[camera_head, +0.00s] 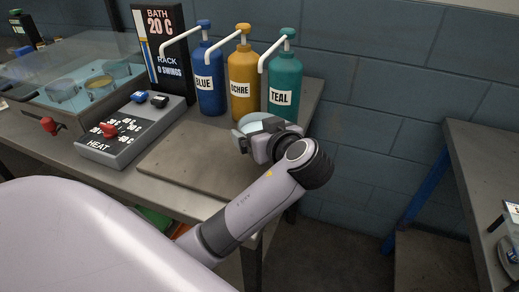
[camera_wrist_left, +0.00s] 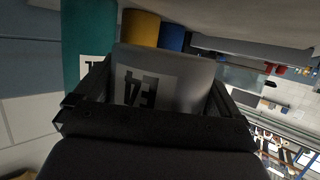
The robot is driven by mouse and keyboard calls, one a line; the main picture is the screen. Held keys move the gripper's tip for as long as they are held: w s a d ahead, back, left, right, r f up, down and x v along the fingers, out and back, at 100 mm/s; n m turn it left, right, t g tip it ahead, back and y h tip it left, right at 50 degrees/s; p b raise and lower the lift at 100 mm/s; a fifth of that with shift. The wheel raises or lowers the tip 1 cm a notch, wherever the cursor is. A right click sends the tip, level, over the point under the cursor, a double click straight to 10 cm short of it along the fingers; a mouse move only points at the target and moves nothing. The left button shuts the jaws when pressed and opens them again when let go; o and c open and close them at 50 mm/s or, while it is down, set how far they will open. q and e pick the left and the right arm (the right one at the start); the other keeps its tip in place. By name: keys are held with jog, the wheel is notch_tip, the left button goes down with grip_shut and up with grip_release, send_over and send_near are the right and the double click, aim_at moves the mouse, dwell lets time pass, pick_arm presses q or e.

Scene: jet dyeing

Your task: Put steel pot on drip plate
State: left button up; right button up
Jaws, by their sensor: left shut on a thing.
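My left gripper (camera_head: 252,134) is shut on the steel pot (camera_head: 249,122), whose pale round rim shows just behind the fingers in the head view. In the left wrist view the pot (camera_wrist_left: 195,75) sits between the two fingers, with a white label upside down on its side. The drip plate (camera_head: 185,158) appears to be the flat grey-brown board on the bench in front of the bottles. The pot is at the right end of this board, near the teal bottle; I cannot tell whether it touches the board. My right gripper is not in view.
Blue (camera_head: 210,85), ochre (camera_head: 243,85) and teal (camera_head: 284,88) pump bottles stand behind the board. A heat control box (camera_head: 125,135) is left of it, with a glass-covered bath (camera_head: 80,80) beyond. Another table (camera_head: 480,170) is at right, across a floor gap.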

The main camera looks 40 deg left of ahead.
pick_arm(q)
jog(key=shift+f, duration=2.35)
jog(key=shift+f, duration=0.1)
jog(key=o, duration=1)
jog(key=shift+f, duration=0.1)
jog(key=shift+o, duration=0.2)
